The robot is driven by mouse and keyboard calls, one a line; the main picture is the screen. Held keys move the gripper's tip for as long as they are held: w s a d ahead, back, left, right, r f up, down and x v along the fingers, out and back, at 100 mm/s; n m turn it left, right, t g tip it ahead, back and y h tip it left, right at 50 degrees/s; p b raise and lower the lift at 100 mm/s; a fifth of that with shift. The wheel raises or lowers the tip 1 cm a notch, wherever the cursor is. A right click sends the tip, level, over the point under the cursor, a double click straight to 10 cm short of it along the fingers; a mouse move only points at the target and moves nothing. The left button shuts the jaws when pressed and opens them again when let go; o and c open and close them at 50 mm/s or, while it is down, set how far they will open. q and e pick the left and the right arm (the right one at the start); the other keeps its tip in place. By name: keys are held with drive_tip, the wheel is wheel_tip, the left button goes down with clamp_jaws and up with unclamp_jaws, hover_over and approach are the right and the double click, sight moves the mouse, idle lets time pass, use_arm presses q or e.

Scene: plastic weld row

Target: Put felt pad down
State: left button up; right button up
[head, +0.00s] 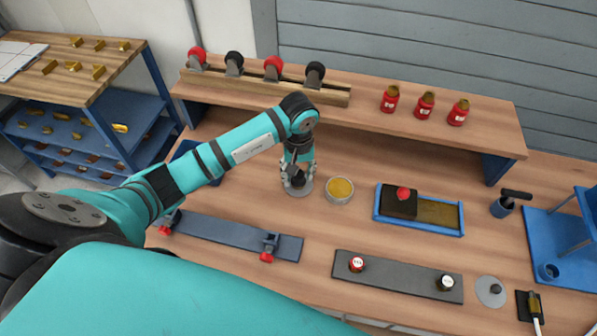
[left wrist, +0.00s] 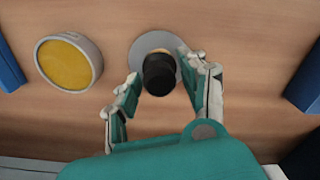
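The felt pad (left wrist: 150,43) looks like a grey disc with a black knob. In the head view the disc (head: 299,192) lies at or just above the bench top, left of a round dish with yellow content (head: 341,190). My left gripper (head: 297,177) points straight down over it. In the left wrist view the fingers of my left gripper (left wrist: 159,72) stand on both sides of the black knob and look closed on it. Any gap under the disc cannot be made out. My right gripper is not in view.
A blue tray (head: 461,219) holds a dark block with a red knob. A dark mat (head: 400,278) and another grey disc (head: 489,293) lie in front. A blue-grey strip (head: 222,232) with red-knobbed clamps lies left. A raised shelf (head: 360,108) with casters and red jars stands behind.

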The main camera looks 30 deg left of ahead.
sight(299, 172)
use_arm(q)
drive_tip(key=shift+o, duration=0.4)
drive_tip(key=shift+r, duration=0.1)
drive_tip(key=shift+r, duration=0.2)
wheel_tip(299, 172, up, 12)
drive_tip(key=b, duration=0.2)
drive_tip(key=shift+f+b, duration=0.15)
drive_tip(key=shift+b, duration=0.2)
drive_tip(key=shift+s, duration=0.1)
